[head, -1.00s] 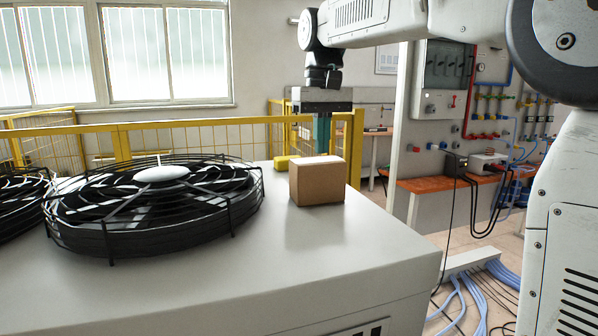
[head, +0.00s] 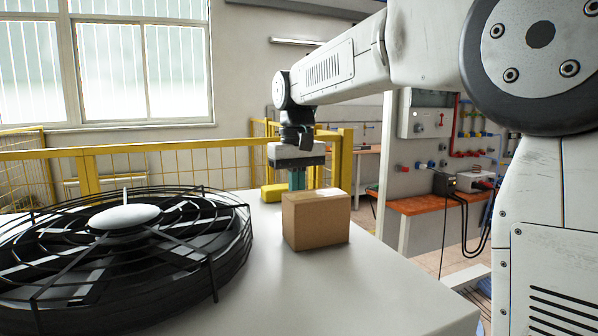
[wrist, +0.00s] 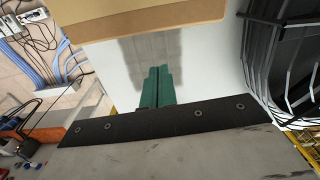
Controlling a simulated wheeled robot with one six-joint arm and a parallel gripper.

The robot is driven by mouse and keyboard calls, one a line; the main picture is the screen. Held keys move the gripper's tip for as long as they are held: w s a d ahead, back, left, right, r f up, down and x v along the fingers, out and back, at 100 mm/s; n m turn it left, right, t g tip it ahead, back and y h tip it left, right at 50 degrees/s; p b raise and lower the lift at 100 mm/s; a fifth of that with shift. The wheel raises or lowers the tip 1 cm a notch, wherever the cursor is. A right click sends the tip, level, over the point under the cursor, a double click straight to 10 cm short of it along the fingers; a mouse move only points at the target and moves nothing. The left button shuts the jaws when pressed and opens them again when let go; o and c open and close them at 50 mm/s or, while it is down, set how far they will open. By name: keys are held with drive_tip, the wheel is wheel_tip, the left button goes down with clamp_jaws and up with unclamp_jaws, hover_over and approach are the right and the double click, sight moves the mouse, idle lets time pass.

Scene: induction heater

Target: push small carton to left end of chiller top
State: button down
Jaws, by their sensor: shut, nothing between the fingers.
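The small carton (head: 316,221) is a brown box standing upright on the white chiller top (head: 275,285), right of the black fan guard. It also shows at the top of the wrist view (wrist: 140,15). My gripper (head: 297,180) points down behind the carton, its lower fingers hidden by the carton in the head view. In the wrist view the green fingers (wrist: 158,85) are together and empty, with white surface showing between them and the carton. I cannot tell how high the tips are above the top.
A black caged fan (head: 125,245) takes up the left part of the chiller top. A yellow block (head: 274,193) lies behind the carton, left of my gripper. Yellow fencing (head: 160,160) runs behind. A panel with pipes and an orange bench (head: 440,203) stand at the right.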

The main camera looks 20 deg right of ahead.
sight(316, 217)
drive_tip(key=f, duration=0.3)
drive_tip(key=shift+s, duration=0.35)
drive_tip(key=s, duration=0.3)
drive_tip(key=shift+d+r, duration=0.1)
drive_tip(key=shift+d, duration=0.05)
drive_tip(key=shift+s, duration=0.2)
drive_tip(key=shift+s, duration=0.2)
drive_tip(key=s, duration=1)
drive_tip(key=s+d, duration=0.1)
drive_tip(key=s, duration=0.4)
drive_tip(key=shift+w, duration=0.1)
